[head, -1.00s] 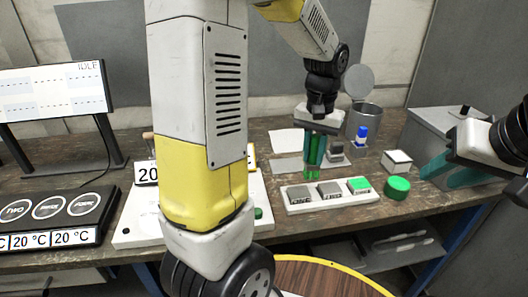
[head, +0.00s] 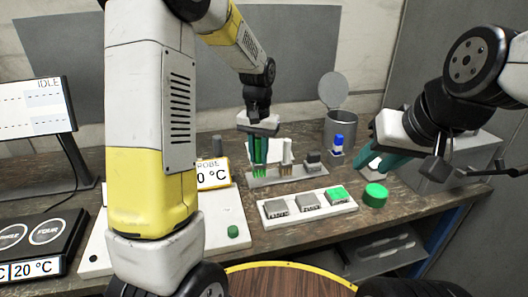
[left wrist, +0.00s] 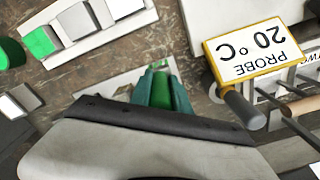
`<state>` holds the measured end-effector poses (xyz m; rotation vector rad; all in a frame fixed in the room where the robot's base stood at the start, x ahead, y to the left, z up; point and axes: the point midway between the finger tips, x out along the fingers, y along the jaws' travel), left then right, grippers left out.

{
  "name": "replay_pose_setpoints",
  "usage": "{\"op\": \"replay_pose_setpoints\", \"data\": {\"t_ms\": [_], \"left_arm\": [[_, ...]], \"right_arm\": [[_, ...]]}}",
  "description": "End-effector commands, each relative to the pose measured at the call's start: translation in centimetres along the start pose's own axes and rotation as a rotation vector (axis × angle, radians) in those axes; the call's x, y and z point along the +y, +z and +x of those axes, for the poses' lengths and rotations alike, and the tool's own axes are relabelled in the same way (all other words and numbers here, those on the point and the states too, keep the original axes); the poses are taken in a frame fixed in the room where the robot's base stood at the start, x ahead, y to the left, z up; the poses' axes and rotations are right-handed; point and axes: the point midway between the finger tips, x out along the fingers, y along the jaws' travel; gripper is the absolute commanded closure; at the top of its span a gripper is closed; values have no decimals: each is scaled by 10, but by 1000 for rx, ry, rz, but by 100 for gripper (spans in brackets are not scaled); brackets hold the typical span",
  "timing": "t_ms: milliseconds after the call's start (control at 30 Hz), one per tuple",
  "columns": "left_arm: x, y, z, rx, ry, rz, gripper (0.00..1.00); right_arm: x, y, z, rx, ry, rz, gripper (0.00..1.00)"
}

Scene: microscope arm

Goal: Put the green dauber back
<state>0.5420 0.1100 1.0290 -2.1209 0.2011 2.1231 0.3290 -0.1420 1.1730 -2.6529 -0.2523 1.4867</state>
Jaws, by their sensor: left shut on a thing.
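My left gripper (head: 260,160) is shut on the green dauber (head: 261,148), which stands upright between its teal fingers. The gripper is at the left end of a low grey rack (head: 292,177). I cannot tell whether the dauber's foot touches the rack. The left wrist view also shows the green dauber (left wrist: 161,92) between the fingers, with its lower part hidden.
White and dark pieces stand on the rack, right of my left gripper. A blue-topped piece (head: 338,142) stands before an open metal canister (head: 343,128). In front lie a white strip with several buttons (head: 307,210) and a round green cap (head: 375,195). A probe display (head: 213,174) stands left.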

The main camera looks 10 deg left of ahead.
Motion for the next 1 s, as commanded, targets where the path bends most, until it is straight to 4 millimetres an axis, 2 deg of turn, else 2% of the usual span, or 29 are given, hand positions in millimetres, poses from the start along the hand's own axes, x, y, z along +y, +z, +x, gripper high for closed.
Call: {"op": "replay_pose_setpoints", "data": {"t_ms": [100, 367, 500, 600, 933, 967, 1000], "left_arm": [[-8, -18, 2, 1, 0, -1, 100], [-15, -36, 5, 0, 0, 1, 100], [-14, -33, 29, -2, 1, 2, 100], [-14, -34, 38, -1, 0, 1, 100], [-14, -34, 41, 0, 0, 1, 100], [-14, -33, 42, 0, 0, 1, 76], [-14, -34, 41, 0, 0, 1, 68]], "right_arm": [[0, 0, 0, 0, 0, 0, 64], [0, 0, 0, 0, 0, 0, 64], [0, 0, 0, 0, 0, 0, 64], [0, 0, 0, 0, 0, 0, 64], [0, 0, 0, 0, 0, 0, 64], [0, 0, 0, 0, 0, 0, 64], [0, 0, 0, 0, 0, 0, 64]]}}
